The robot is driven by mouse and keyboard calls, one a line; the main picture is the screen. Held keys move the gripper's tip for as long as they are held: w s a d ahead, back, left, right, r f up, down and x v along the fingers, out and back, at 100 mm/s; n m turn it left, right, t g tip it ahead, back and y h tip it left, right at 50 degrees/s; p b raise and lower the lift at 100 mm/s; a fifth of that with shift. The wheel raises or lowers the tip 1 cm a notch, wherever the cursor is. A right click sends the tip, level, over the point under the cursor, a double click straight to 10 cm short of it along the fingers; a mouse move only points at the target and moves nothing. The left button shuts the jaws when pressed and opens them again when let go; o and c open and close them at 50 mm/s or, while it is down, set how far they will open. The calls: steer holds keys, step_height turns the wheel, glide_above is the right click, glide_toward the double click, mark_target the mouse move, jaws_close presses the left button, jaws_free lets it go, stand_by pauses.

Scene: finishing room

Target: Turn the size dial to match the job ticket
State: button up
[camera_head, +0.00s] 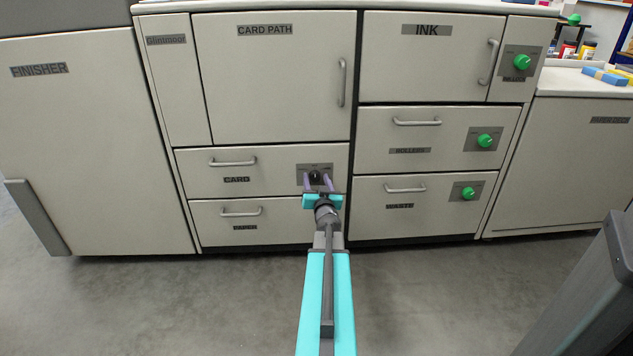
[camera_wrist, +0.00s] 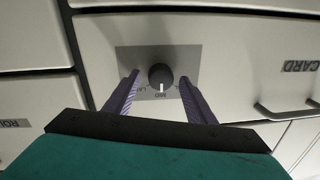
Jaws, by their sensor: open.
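The size dial is a round black knob (camera_wrist: 161,75) on a grey plate (camera_wrist: 190,56). In the wrist view its white pointer mark faces the lower edge, towards a label that seems to read MID. In the head view the dial (camera_head: 315,176) is on the right side of the CARD drawer front, partly hidden by my gripper. My gripper (camera_head: 318,178) is open, its two purple fingers on either side of the knob. In the wrist view, the gripper (camera_wrist: 160,78) shows a gap on both sides of the knob. I cannot make out a job ticket in either view.
The CARD drawer handle (camera_head: 233,162) is left of the dial, with the PAPER drawer (camera_head: 215,209) below. Green knobs (camera_head: 522,62) are on the INK, ROLLERS and WASTE fronts at right. A dark grey object (camera_head: 590,290) stands at lower right. The floor ahead of the cabinets is mostly clear.

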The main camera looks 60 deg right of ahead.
steer(key=c, duration=1)
steer(key=shift+c, duration=0.2)
steer(key=shift+n+p, duration=0.3)
steer(key=shift+n, duration=0.1)
steer(key=n+p, duration=0.1)
steer(key=n, duration=0.2)
steer(key=shift+r, duration=0.1)
steer(key=n, duration=0.3)
steer(key=n+g+b, duration=0.1)
steer(key=n, duration=0.1)
steer(key=shift+w+a+n, duration=0.15)
steer(key=shift+n, duration=0.25)
steer(key=o, duration=1)
steer(key=shift+o, duration=0.2)
